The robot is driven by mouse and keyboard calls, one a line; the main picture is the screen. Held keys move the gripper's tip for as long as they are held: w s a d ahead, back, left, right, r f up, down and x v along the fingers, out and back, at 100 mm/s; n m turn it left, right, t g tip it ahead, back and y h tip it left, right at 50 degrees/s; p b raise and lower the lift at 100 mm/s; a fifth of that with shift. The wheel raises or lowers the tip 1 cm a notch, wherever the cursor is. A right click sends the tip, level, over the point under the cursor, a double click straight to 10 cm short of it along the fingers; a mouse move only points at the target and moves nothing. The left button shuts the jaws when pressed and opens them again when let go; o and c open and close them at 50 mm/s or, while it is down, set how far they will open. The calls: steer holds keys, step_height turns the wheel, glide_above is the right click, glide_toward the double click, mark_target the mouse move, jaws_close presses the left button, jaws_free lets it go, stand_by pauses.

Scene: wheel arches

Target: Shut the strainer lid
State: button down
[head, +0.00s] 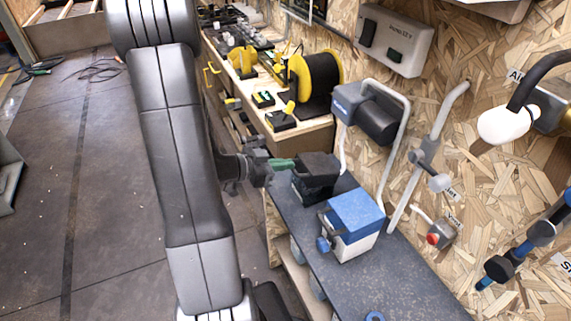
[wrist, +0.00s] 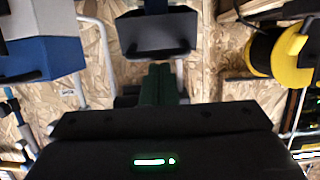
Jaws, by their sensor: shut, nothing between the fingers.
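A dark box (head: 315,178) with a black top stands on the grey bench, and I cannot tell for certain that it is the strainer. In the wrist view the same dark box (wrist: 157,36) shows a grey face with a handle bar and some blue; whether its lid is raised is unclear. A white box with a blue lid (head: 356,207) stands nearer on the bench; this blue lid (wrist: 42,60) is at left in the wrist view. My gripper (head: 289,163), with green fingers, is shut and empty beside the dark box; contact is unclear. Its fingers (wrist: 160,84) point at the box.
The grey bench (head: 400,285) is mostly clear in front. A blue-grey motor unit (head: 365,113) and pipes stand along the chipboard wall. A yellow reel (head: 316,82) sits on the wooden bench behind. Open floor (head: 90,180) lies at left.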

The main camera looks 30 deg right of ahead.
steer(key=shift+a+f+h+b, duration=0.4)
steer(key=shift+f+b, duration=0.25)
steer(key=shift+f, duration=0.15)
steer(key=shift+a+f+h+b, duration=0.25)
steer(key=shift+a+f+b, duration=0.15)
steer(key=shift+f+b, duration=0.3)
steer(key=shift+a+f+h+b, duration=0.4)
steer(key=shift+f+b, duration=0.15)
steer(key=shift+f, duration=0.3)
